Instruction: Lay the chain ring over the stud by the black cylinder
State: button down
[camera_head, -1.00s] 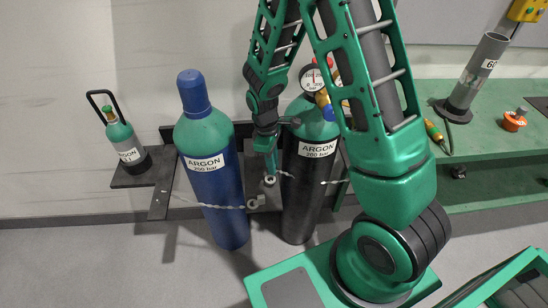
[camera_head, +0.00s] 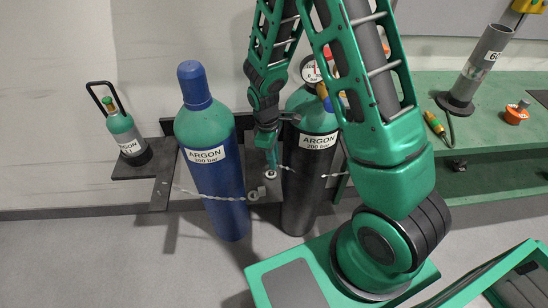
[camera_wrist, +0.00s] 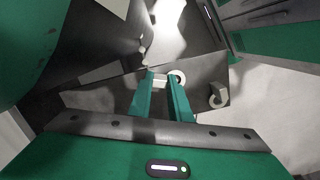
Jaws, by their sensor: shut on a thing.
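The black cylinder (camera_head: 305,185), with a green shoulder and an ARGON label, stands right of my gripper (camera_head: 271,168). My gripper points down between the black and blue cylinders. It is shut on the chain ring (camera_head: 271,175), a small pale ring at the fingertips; the ring also shows at the fingertips in the wrist view (camera_wrist: 178,77). The ring's chain (camera_head: 325,176) crosses the front of the black cylinder. A pale stud-like fitting (camera_wrist: 217,97) lies right of the fingers in the wrist view, apart from the held ring. I cannot tell which cylinder it serves.
The blue cylinder (camera_head: 216,178) stands close on the left, its chain (camera_head: 212,197) running to a fitting (camera_head: 254,196) between the cylinders. A small green bottle (camera_head: 124,135) stands on a dark shelf farther left. A green bench (camera_head: 480,140) is at the right.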

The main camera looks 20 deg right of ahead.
jog(key=shift+f, duration=0.3)
jog(key=c, duration=1.6)
grip_release()
jog(key=shift+o, duration=0.2)
jog(key=shift+a, duration=0.1)
jog(key=shift+s+a+f, duration=0.1)
jog(key=shift+s, duration=0.1)
